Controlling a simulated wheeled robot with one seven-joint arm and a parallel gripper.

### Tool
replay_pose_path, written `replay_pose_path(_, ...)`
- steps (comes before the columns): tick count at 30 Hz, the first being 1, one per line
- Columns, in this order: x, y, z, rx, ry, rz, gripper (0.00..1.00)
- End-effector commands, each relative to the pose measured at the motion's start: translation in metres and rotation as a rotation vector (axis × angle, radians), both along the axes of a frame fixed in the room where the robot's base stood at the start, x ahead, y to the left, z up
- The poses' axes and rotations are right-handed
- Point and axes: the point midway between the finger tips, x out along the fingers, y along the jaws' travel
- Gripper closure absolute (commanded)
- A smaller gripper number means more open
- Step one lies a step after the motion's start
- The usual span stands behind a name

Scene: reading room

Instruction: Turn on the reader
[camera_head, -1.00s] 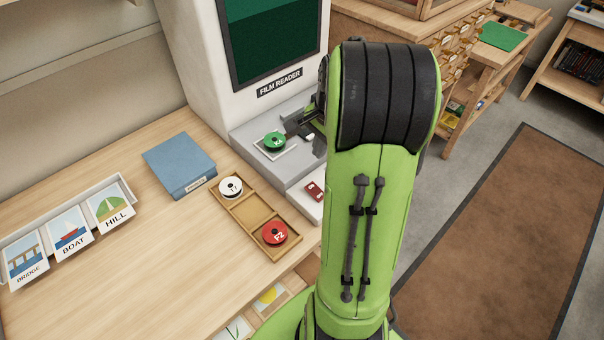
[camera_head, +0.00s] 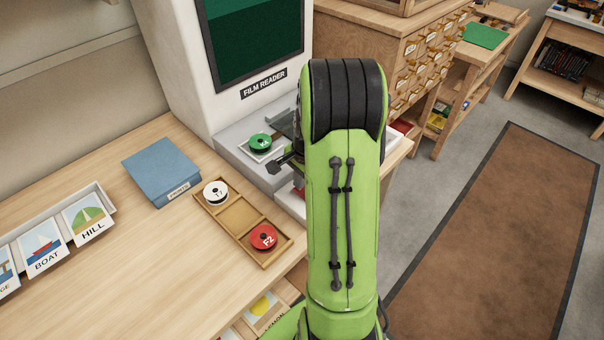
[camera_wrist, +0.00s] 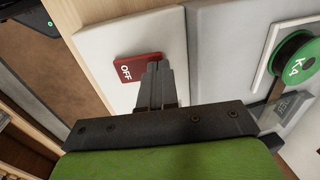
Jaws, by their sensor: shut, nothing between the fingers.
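The film reader (camera_head: 170,60) is a white cabinet with a dark green screen (camera_head: 250,40) and a grey base. A green reel (camera_head: 260,142) sits on the base's plate and also shows at the right of the wrist view (camera_wrist: 295,65). In the wrist view a red rocker switch (camera_wrist: 138,68) marked OFF lies on a pale panel beside the base. My gripper (camera_wrist: 155,68) is shut and empty, its fingertips over or right beside the switch's right end; I cannot tell whether they touch. In the head view my arm hides most of the switch panel.
A wooden tray (camera_head: 228,229) holds a white reel (camera_head: 215,192) and a red reel (camera_head: 263,237). A blue box (camera_head: 160,170) and a rack of picture cards (camera_head: 88,218) stand on the desk. A card-drawer cabinet (camera_head: 380,45) is behind my arm. Floor at right is open.

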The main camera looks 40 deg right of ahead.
Motion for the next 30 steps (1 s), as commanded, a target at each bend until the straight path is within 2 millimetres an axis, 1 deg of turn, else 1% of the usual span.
replay_pose_path(9,0.001,0.0,0.0,0.0,0.003,0.0,1.0)
replay_pose_path(13,0.005,0.001,-0.002,0.001,0.069,0.005,1.0)
replay_pose_path(20,0.003,-0.001,-0.005,-0.001,0.067,-0.001,1.0)
replay_pose_path(30,-0.01,-0.001,0.0,-0.001,0.067,-0.001,1.0)
